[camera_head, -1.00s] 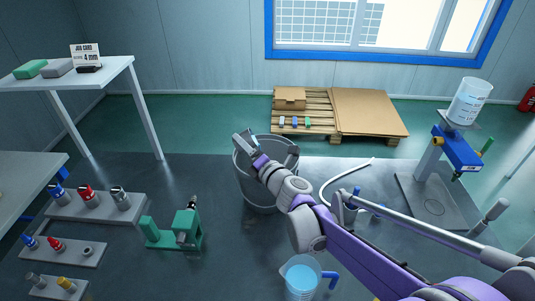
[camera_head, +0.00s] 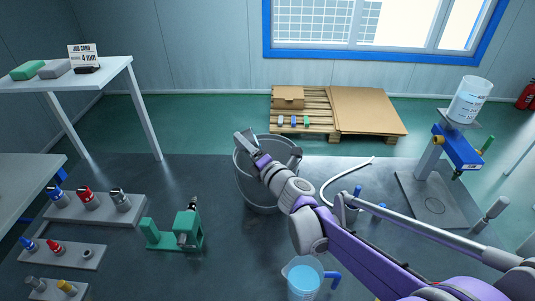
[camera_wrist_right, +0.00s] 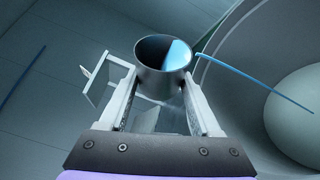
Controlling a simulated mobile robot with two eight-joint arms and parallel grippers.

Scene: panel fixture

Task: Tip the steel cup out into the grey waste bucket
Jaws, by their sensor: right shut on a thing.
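The grey waste bucket (camera_head: 257,196) stands on the dark surface, mid-view. My right gripper (camera_head: 246,146) reaches over its rim in the head view. In the right wrist view the steel cup (camera_wrist_right: 150,81) sits between the two fingers of the gripper (camera_wrist_right: 160,85), which is shut on it. The cup's mouth shows pale blue liquid at one side. A thin blue streak (camera_wrist_right: 255,83), which looks like a stream of liquid, runs from its rim across the bucket's inside (camera_wrist_right: 250,55). In the head view the cup is hard to make out. My left gripper is not in view.
A clear jug of blue liquid (camera_head: 303,279) stands at the front, close to my right arm. A green fixture (camera_head: 186,230) stands left of the bucket, a blue press-like stand (camera_head: 460,150) at the right. Racks with small fittings (camera_head: 95,207) lie at the left.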

